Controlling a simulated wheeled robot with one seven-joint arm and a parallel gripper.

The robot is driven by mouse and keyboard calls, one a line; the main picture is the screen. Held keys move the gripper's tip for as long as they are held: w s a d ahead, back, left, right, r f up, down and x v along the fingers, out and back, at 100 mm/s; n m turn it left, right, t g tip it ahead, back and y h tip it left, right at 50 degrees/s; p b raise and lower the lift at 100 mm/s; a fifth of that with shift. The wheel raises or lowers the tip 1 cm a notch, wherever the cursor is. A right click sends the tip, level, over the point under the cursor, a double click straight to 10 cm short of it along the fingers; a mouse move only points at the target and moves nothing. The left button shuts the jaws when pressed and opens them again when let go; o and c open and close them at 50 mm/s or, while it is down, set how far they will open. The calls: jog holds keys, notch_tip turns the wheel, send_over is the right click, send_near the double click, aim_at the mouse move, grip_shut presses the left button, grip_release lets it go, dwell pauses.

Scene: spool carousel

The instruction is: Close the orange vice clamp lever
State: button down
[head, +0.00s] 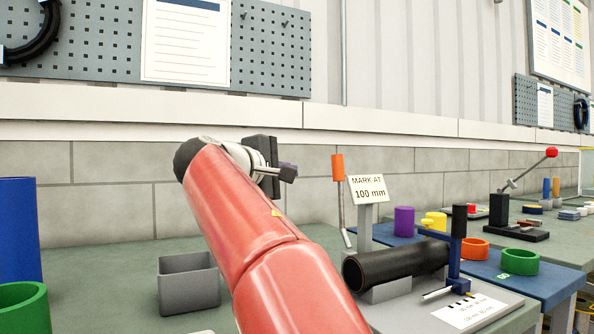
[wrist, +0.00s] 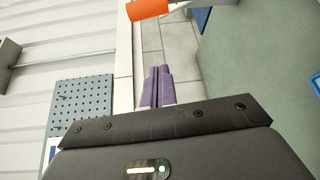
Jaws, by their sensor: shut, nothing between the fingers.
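The clamp lever has an orange grip (head: 338,167) on a thin grey rod and stands nearly upright behind the black pipe (head: 400,264). In the wrist view the orange grip (wrist: 148,9) shows at the top edge, just beyond the fingertips and slightly left. My gripper (head: 289,172) is raised left of the lever, apart from it. Its purple fingers (wrist: 158,72) are together with nothing between them. The rod's lower end and the clamp body are partly hidden by the pipe and the sign post.
A "MARK AT 100 mm" sign (head: 368,189) stands just right of the lever. A blue marking post (head: 456,250) stands by the pipe. A grey open bin (head: 188,285) sits left of my arm. A red-knobbed lever tool (head: 520,228) and coloured rings stand further right.

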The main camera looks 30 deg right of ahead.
aim_at(339, 192)
jog(key=d, duration=0.8)
jog(key=shift+d+p, duration=0.3)
jog(key=shift+p, duration=0.05)
jog(key=shift+s+f, duration=0.1)
jog(key=shift+s, duration=0.05)
